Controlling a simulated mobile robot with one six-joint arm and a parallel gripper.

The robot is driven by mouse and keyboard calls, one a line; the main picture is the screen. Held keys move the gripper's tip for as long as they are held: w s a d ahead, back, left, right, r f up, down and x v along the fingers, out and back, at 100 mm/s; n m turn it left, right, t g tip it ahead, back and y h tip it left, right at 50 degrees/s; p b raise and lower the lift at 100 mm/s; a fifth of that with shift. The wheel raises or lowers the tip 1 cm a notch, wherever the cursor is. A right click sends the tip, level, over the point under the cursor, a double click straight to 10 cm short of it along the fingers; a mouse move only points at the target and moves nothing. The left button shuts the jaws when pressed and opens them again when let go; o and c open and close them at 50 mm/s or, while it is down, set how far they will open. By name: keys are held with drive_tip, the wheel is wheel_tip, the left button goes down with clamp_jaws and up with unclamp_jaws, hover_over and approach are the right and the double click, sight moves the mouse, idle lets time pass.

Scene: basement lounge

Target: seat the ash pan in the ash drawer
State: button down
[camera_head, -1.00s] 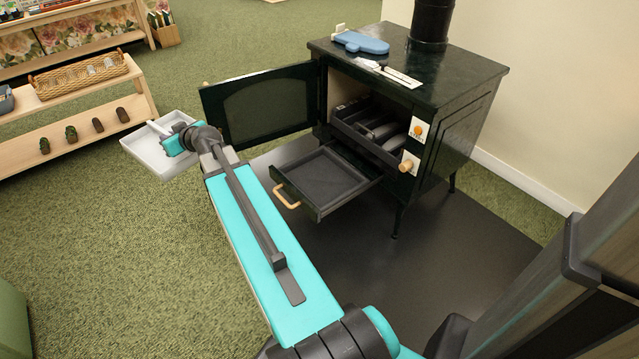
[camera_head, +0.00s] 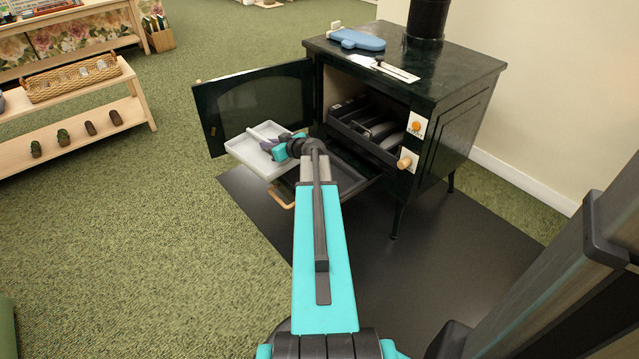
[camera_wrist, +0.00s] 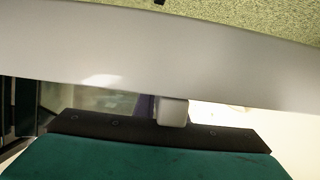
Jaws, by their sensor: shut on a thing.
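The ash pan (camera_head: 247,150) is a shallow light-grey tray with a raised bar across it. My gripper (camera_head: 281,147) is shut on it and holds it up, near the open stove door and above the left part of the ash drawer. In the wrist view the pan (camera_wrist: 150,55) spans the picture as a wide grey band. The ash drawer (camera_head: 285,190) is pulled out below the firebox, with a wooden handle (camera_head: 280,197) at its front. My arm and the pan hide much of the drawer. I cannot tell the height of the pan above it.
The dark green stove (camera_head: 450,110) stands on a black floor plate (camera_head: 400,260), its door (camera_head: 250,100) swung open to the left. A blue mitt (camera_head: 357,40) lies on top. A low wooden shelf (camera_head: 90,110) stands at left. Green carpet between is clear.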

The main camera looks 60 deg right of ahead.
drive_tip(key=s+d+f+b, duration=0.1)
drive_tip(key=s+d+f, duration=0.2)
drive_tip(key=s+d, duration=0.3)
drive_tip(key=s+d+f+m+h+b, duration=0.1)
drive_tip(key=s+d+f, duration=0.2)
drive_tip(key=s+d, duration=0.3)
drive_tip(key=shift+s+f, duration=0.4)
drive_tip(key=shift+s, duration=0.3)
drive_tip(key=shift+g+h, duration=0.3)
drive_tip(key=shift+f+b, duration=0.75)
drive_tip(key=shift+f, duration=1.75)
drive_tip(key=shift+f+b, duration=0.85)
drive_tip(key=shift+f, duration=1.65)
drive_tip(key=shift+f, duration=0.1)
drive_tip(key=c, duration=1.8)
unclamp_jaws()
